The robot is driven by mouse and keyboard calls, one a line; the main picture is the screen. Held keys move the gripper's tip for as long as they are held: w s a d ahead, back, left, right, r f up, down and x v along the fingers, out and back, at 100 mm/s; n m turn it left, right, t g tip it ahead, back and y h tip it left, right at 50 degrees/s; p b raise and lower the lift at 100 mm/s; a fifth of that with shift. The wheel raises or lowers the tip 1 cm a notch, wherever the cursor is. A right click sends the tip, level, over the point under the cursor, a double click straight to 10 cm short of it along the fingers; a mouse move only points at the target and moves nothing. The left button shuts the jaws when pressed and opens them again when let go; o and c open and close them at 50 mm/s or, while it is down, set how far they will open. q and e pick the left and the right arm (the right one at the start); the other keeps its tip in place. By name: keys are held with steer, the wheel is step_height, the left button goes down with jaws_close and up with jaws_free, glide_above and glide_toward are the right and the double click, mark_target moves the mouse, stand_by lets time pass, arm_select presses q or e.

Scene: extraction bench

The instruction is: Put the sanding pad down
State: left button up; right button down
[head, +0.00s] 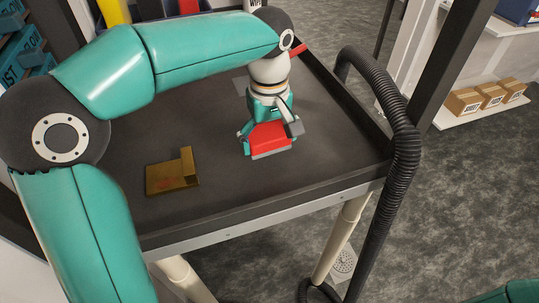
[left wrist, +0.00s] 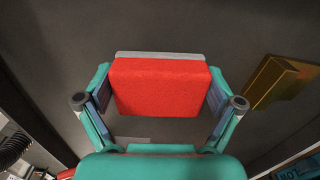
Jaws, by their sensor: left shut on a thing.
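The sanding pad (head: 269,137) is a red block with a light grey strip along one side. My left gripper (head: 268,132) is shut on it, over the dark bench top (head: 215,205). In the left wrist view the pad (left wrist: 160,87) sits between the two fingers, its red face toward the camera and the grey strip along its far edge. I cannot tell whether the pad touches the bench top or is just above it. My right gripper is not in view.
A brass-coloured angled bracket (head: 172,176) lies on the bench, left of the pad. A black ribbed hose (head: 405,150) hangs over the bench's right edge. A red item (head: 298,50) shows behind my left wrist. The bench top between bracket and pad is clear.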

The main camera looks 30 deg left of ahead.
mark_target(269, 164)
arm_select(q)
steer(key=shift+f, duration=2.3)
steer(key=shift+f, duration=0.2)
steer(key=o, duration=1.2)
step_height(269, 164, up, 17)
steer(key=p, duration=0.1)
steer(key=shift+p, duration=0.3)
